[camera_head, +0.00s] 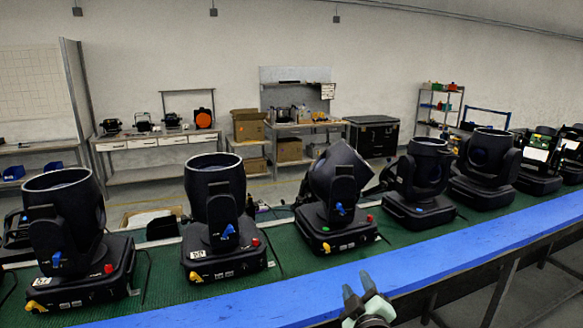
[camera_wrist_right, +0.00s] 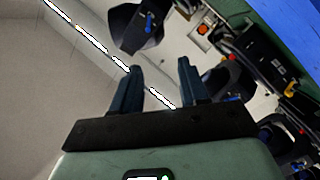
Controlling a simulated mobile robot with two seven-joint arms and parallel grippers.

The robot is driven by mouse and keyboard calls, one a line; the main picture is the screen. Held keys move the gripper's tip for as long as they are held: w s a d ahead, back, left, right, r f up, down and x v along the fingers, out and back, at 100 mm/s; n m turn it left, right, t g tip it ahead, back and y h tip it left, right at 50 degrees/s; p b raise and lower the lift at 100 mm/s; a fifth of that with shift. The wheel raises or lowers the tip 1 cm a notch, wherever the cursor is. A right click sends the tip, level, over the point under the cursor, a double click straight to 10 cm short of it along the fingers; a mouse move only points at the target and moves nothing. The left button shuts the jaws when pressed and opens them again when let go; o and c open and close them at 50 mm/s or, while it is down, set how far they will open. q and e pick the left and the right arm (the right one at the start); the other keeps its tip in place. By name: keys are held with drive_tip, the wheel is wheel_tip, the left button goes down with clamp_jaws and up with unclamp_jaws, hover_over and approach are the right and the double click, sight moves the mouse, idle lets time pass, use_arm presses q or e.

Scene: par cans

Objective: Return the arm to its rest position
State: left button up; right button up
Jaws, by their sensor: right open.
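My right gripper (camera_head: 361,284) shows at the bottom of the head view, in front of the blue rail. It is open and empty, with its two dark fingers apart. In the right wrist view the open gripper (camera_wrist_right: 159,84) has nothing between its fingers. Its fingers are apart from the par cans. A black par can (camera_head: 340,190), tilted on its yoke, stands on the green belt beyond the gripper. Another upright par can (camera_head: 215,190) stands to its left. My left gripper is not in view.
A blue rail (camera_head: 440,260) runs along the near side of the green belt (camera_head: 165,295). Several more black par cans stand in a row, including one at the far left (camera_head: 68,220). Workbenches, boxes and a shelf (camera_head: 437,105) stand by the back wall.

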drive_tip(key=s+d+f+m+g, duration=0.1)
drive_tip(key=s+f+m+g, duration=0.2)
drive_tip(key=f, duration=1)
drive_tip(key=s+d+f+g, duration=0.1)
drive_tip(key=s+f+g, duration=0.3)
drive_tip(key=f, duration=0.9)
drive_tip(key=s+d+f+m+g, duration=0.1)
drive_tip(key=s+f+m+g, duration=0.2)
drive_tip(key=f, duration=1.1)
drive_tip(key=s+f+m+g+y, duration=0.1)
drive_tip(key=s+f+m+g, duration=0.15)
drive_tip(key=s+f, duration=0.45)
drive_tip(key=s+f+m+g, duration=0.1)
drive_tip(key=s+f+g, duration=0.25)
drive_tip(key=s, duration=0.55)
drive_tip(key=s+a+f+m+g+y, duration=0.2)
drive_tip(key=s+a+f+m, duration=0.1)
drive_tip(key=s, duration=0.9)
drive_tip(key=shift+a+f+m+y+p, duration=0.2)
drive_tip(key=shift+a+m+y+p, duration=0.15)
drive_tip(key=shift+a+m, duration=0.5)
drive_tip(key=shift+w+a, duration=0.1)
drive_tip(key=shift+a, duration=0.05)
